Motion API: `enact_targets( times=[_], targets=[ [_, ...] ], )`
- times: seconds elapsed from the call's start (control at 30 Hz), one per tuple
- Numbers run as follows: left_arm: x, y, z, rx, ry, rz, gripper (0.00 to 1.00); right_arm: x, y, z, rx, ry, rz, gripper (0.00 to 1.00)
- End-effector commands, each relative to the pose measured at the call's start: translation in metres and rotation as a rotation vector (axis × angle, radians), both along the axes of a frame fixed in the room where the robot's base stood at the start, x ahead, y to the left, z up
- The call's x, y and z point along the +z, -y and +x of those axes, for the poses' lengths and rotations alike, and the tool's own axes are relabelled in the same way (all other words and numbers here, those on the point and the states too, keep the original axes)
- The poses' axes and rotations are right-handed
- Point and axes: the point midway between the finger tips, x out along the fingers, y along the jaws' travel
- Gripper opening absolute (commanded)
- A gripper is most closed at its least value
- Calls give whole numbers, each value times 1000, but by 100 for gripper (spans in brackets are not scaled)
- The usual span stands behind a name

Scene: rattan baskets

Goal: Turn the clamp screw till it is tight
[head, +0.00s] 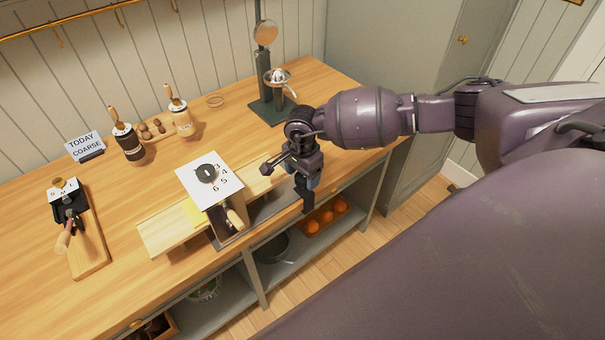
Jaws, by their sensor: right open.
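My right gripper (287,188) is open and empty, over the counter's front edge, pointing down. To its left stands a box with a white top plate (190,176), which bears a black dial (206,174) and printed numbers. A small wooden handle (235,218) shows at the box's front, near the counter edge, apart from the gripper. At the far left a black device with a white top (64,186) and wooden handle (63,240) sits on a wooden board (92,258). I cannot make out which part is the clamp screw. My left gripper is not in view.
A sign reading TODAY COARSE (84,145), two hand mills (128,143) (182,119) and a juicer stand (271,107) stand farther back. Below the counter (20,250) are shelves with an orange-filled tray (313,229) and a dark pan (272,247). The left counter front is clear.

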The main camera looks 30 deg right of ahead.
Motion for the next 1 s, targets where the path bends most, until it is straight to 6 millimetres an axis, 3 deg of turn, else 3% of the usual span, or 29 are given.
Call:
enact_targets(
  times=[0.33, 0.67, 1.0],
  targets=[
    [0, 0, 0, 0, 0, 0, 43, -4, 0, 0, 0, 0, 0, 69],
    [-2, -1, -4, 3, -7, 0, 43, -3, 0, 0, -1, 0, 0, 20],
    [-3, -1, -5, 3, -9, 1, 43, -3, 0, 0, -57, 0, 0, 20]
  ],
)
